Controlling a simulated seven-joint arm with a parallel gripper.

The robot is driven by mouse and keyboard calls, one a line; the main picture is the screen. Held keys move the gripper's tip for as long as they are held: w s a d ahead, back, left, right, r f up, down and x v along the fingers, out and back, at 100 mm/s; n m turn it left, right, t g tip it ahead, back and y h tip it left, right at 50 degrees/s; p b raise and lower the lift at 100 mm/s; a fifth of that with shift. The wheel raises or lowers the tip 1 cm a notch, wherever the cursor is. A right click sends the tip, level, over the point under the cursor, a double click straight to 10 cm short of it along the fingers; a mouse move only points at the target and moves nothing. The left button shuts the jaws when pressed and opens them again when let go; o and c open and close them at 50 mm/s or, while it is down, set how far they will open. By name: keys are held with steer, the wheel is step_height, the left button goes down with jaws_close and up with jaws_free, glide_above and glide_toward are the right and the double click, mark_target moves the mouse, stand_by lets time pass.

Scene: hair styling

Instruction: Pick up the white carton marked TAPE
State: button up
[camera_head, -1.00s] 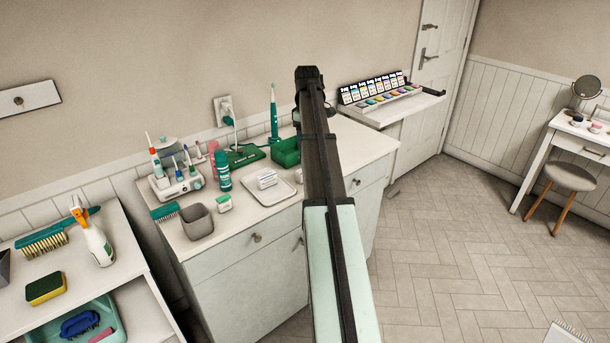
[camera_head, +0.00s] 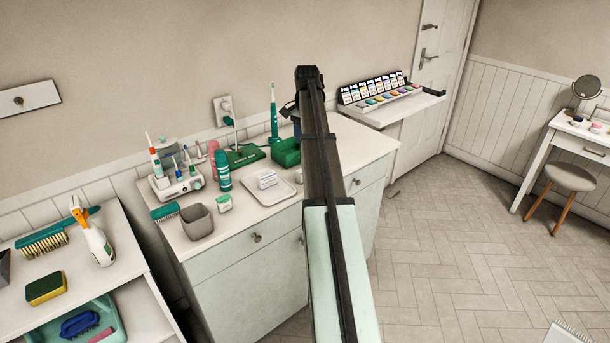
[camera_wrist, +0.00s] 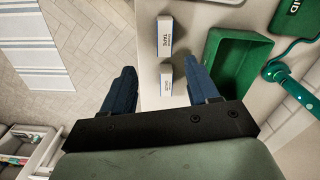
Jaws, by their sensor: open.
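The white carton marked TAPE (camera_wrist: 165,37) lies on the pale countertop in the wrist view, beyond my fingertips and roughly in line with the gap between them. A second, smaller white carton (camera_wrist: 166,78) with blue print is nearer, between the fingertips in the picture. My gripper (camera_wrist: 160,70) is open, its two dark blue fingers apart, with nothing seen held. In the head view my arm covers most of the gripper and that part of the counter, so I cannot see the TAPE carton there.
The open green box (camera_wrist: 232,62) stands right of the cartons, near my right finger. A green device (camera_wrist: 293,18) and cord lie beyond it. The counter edge and floor are left in the wrist view.

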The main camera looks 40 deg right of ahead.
step_height(320, 180, down, 8)
steer(key=shift+f+m, duration=0.2)
steer(key=shift+m, duration=0.8)
steer(key=shift+w+f, duration=0.25)
steer(key=shift+f, duration=1.1)
steer(key=shift+w+f, duration=0.2)
steer(key=shift+f, duration=1.15)
steer(key=shift+c, duration=0.2)
steer(key=c, duration=1)
steer(key=shift+r, duration=0.15)
